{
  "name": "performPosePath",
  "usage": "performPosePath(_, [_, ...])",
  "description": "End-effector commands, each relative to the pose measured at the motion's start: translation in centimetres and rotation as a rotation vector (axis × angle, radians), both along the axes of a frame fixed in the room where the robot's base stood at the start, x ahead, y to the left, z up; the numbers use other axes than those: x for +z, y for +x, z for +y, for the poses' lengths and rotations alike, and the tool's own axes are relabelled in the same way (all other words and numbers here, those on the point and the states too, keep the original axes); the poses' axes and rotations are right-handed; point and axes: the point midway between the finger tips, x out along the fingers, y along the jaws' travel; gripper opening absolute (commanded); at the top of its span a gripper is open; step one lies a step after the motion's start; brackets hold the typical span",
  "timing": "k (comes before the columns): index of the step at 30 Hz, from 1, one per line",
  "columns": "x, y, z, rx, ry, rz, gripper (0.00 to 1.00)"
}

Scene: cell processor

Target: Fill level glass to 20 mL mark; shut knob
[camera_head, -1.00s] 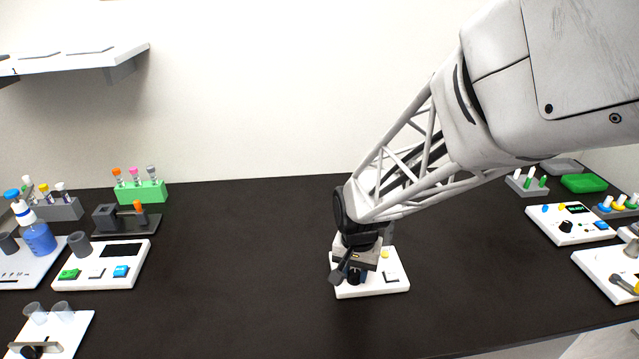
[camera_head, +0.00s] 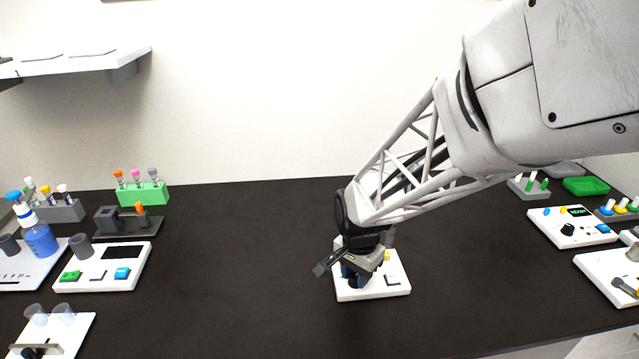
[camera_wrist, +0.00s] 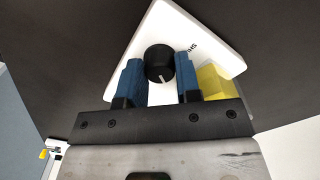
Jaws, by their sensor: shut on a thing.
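My gripper (camera_head: 355,279) points down at a small white box (camera_head: 398,290) in the middle of the table. In the wrist view its two blue fingers (camera_wrist: 158,66) stand on either side of a black round knob (camera_wrist: 159,58) with a white pointer line, shut on it. The knob sits on the white box's top (camera_wrist: 175,25), beside a yellow block (camera_wrist: 215,82) and partly hidden lettering. In the head view the hand covers most of the knob. I cannot pick out a level glass or a 20 mL mark; two clear cups (camera_head: 50,313) stand at the lower left.
A white panel with buttons (camera_head: 135,262), a blue bottle (camera_head: 40,239) and a green tube rack (camera_head: 142,194) stand at the left. White devices (camera_head: 545,222) and a green tray (camera_head: 586,186) stand at the right. The black table (camera_head: 230,270) is clear around the box.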

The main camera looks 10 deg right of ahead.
Motion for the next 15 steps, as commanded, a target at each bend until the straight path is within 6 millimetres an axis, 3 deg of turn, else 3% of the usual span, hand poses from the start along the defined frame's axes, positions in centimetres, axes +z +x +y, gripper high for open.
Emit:
performPosePath(2, [0.11,0.07,0.01,0.0,0.001,-0.002,0.07])
performPosePath(3, [0.11,0.07,0.01,0.0,0.001,-0.002,0.36])
performPosePath(4, [0.11,0.07,0.01,0.0,0.001,-0.002,0.4])
performPosePath(15, [0.2,0.04,0.01,0.001,0.0,-0.001,0.42])
